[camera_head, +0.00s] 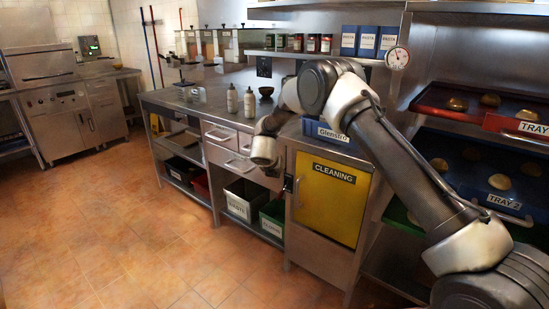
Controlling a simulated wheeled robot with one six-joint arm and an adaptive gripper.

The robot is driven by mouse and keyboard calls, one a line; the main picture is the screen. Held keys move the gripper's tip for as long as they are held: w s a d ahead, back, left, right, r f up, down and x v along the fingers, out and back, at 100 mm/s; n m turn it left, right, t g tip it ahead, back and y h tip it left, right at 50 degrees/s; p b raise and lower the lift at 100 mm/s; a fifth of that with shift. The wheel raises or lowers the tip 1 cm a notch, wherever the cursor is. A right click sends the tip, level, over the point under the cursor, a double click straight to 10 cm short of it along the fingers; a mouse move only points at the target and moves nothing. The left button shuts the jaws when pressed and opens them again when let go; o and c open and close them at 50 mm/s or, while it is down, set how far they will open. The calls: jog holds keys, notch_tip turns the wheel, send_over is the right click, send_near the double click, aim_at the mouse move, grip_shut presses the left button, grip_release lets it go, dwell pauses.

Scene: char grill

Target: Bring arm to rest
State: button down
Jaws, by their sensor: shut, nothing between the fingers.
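My arm (400,155) rises from the lower right, bends at a high elbow and folds down in front of the steel counter. Its wrist (264,150) hangs before the counter's front, left of the yellow cleaning door (329,198). My gripper (274,171) shows only as a small dark part below the wrist; it is shut and empty. Most of its fingers are hidden or too small to make out.
The steel counter (185,98) carries two white bottles (249,102) and a dark bowl (266,91). Labelled bins (240,201) stand below. Tray shelves (480,107) are at right. The tiled floor (130,225) at left is clear.

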jog(key=s+a+f+n+y, duration=0.2)
jog(key=s+a+n+y, duration=0.25)
jog(key=n, duration=0.95)
jog(key=s+d+r+n+g+y, duration=0.3)
jog(key=s+r+n+g+y, duration=0.15)
jog(key=s+r+n, duration=0.7)
jog(key=s+d+r+n+h, duration=0.2)
jog(key=s+d+r+n, duration=0.2)
jog(key=s+d+r, duration=0.3)
jog(key=s+d+r+n+h, duration=0.2)
jog(key=s+d+r+n, duration=0.3)
jog(key=s+d, duration=0.9)
jog(key=s+d+r+n+h, duration=0.2)
jog(key=s+d+r+n, duration=0.2)
jog(key=s+d+r, duration=0.5)
jog(key=s+d, duration=0.2)
jog(key=s, duration=0.6)
jog(key=shift+s+r, duration=0.25)
jog(key=shift+s, duration=0.05)
